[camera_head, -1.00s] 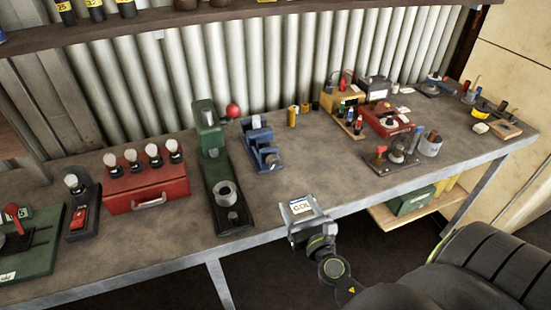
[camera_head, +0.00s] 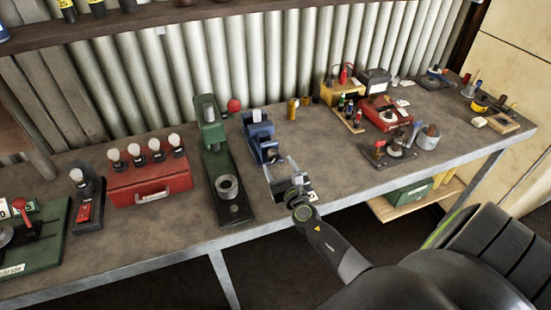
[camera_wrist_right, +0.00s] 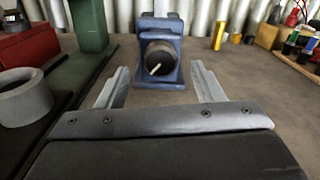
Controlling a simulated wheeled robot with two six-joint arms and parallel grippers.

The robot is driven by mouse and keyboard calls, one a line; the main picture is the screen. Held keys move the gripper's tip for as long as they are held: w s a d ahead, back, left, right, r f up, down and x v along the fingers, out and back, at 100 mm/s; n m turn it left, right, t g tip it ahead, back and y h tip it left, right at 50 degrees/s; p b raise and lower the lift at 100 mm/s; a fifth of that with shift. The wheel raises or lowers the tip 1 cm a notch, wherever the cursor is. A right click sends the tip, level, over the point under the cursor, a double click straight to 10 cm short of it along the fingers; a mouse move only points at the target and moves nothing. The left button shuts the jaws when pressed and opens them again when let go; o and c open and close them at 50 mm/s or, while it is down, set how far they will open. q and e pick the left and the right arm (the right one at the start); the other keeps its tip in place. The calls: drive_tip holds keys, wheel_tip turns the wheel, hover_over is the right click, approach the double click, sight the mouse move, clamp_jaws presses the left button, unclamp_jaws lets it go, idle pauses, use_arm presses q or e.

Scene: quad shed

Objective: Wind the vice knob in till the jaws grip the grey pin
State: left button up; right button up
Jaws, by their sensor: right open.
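The blue vice (camera_head: 258,138) stands on the bench just right of the green press. In the right wrist view the vice (camera_wrist_right: 160,29) is straight ahead, with its round dark knob (camera_wrist_right: 158,62) facing me and a pale line across the knob's face. My right gripper (camera_head: 282,166) is open and empty at the front of the vice. In the right wrist view its two fingers (camera_wrist_right: 158,80) stand apart, left and right of the knob and short of it. A pale upright piece (camera_head: 257,116), perhaps the grey pin, shows at the vice's top. The jaw gap is hard to make out. My left gripper is not in view.
The green press (camera_head: 213,150) with a grey ring stands close on the left. Left of it is a red box (camera_head: 150,183) with bulbs. A small yellow cylinder (camera_head: 293,108) stands behind right. The bench right of the vice is clear up to the red device (camera_head: 384,113).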

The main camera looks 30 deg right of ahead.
sight(275, 158)
drive_tip(key=shift+x, duration=1.95)
